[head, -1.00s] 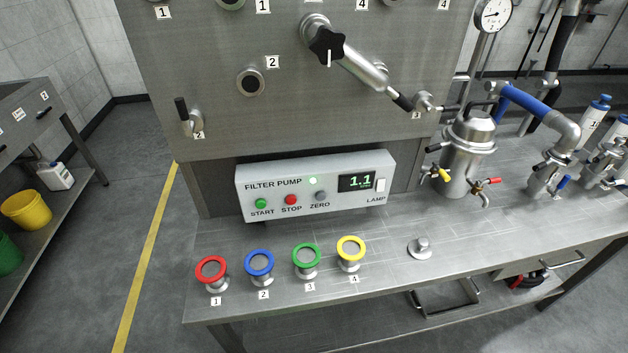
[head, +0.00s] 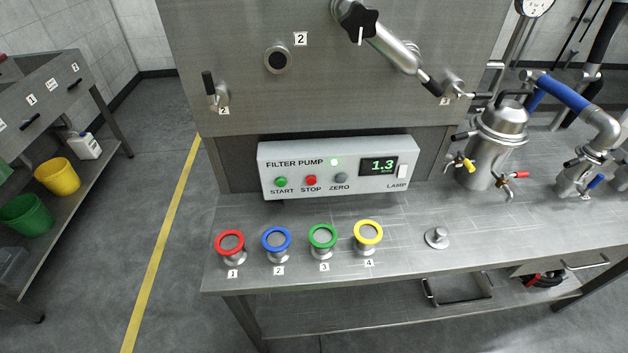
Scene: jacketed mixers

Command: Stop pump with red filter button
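The filter pump box (head: 338,168) is a pale control panel at the back of the steel bench. Its red STOP button (head: 311,180) sits between the green START button (head: 281,182) and the grey ZERO button (head: 340,177). A small green light (head: 334,162) glows above the buttons. The display (head: 379,166) reads 1.3. A LAMP switch (head: 402,171) is at the right end. Neither of my grippers shows in the head view.
Red (head: 230,243), blue (head: 277,240), green (head: 322,237) and yellow (head: 368,233) ringed fittings stand in front of the box on the bench (head: 400,262). A steel filter vessel (head: 492,145) with taps stands to the right. A low knob (head: 437,236) sits on the bench.

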